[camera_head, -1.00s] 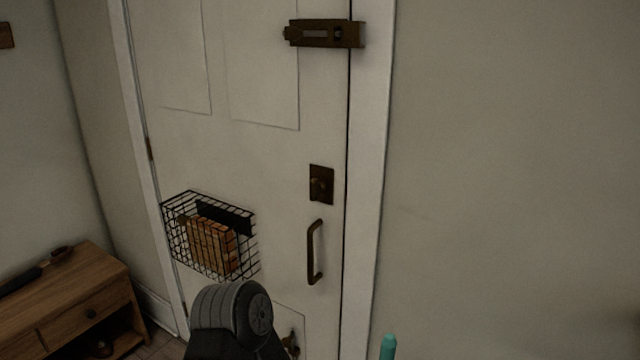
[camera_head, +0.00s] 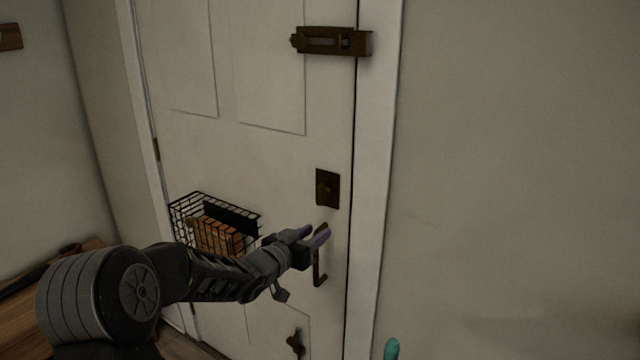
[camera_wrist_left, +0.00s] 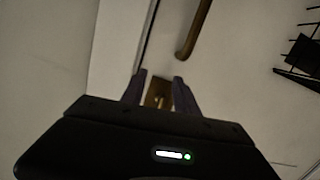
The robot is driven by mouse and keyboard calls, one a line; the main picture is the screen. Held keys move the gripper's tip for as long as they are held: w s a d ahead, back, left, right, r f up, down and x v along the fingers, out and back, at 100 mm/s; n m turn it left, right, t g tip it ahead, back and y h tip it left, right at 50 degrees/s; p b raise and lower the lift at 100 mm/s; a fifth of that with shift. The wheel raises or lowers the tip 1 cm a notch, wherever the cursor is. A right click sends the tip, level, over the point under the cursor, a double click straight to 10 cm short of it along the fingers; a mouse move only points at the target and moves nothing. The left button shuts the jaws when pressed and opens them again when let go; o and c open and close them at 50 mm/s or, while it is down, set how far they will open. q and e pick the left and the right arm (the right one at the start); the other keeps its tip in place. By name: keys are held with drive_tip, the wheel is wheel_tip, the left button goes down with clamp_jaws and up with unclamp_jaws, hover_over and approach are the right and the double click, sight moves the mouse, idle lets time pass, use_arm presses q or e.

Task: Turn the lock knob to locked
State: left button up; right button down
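The lock knob (camera_head: 323,188) sits on a dark bronze plate (camera_head: 333,199) on the white door, above the pull handle (camera_head: 319,272). Whether the knob is turned to locked is too small to tell. My left gripper (camera_head: 316,236) is just below the plate, in front of the handle's upper end, with its purple fingers apart and empty. In the left wrist view the plate (camera_wrist_left: 158,92) shows between the spread fingertips (camera_wrist_left: 159,79), partly hidden by the gripper body. A teal tip (camera_head: 391,349) at the bottom edge may be part of my right gripper.
A slide bolt (camera_head: 330,41) is higher on the door. A small dark fitting (camera_head: 295,344) is low on the door. The wall at the right is clear.

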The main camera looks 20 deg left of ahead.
use_arm(q)
drive_tip(key=m+t, duration=0.1)
drive_tip(key=t, duration=0.1)
approach(317, 189)
drive_tip(key=w, duration=0.3)
drive_tip(key=shift+w+d+r+h, duration=0.1)
drive_tip(key=shift+w+r+h, duration=0.05)
drive_tip(key=shift+r+h, duration=0.15)
drive_tip(key=shift+w, duration=0.1)
drive_tip(key=w, duration=0.2)
drive_tip(key=w+p, duration=0.1)
drive_tip(key=w, duration=0.2)
drive_tip(key=w+d+p, duration=0.1)
drive_tip(key=w, duration=0.1)
drive_tip(key=shift+w+d+f, duration=0.1)
drive_tip(key=shift+w, duration=0.2)
drive_tip(key=shift+c, duration=0.6)
clamp_jaws()
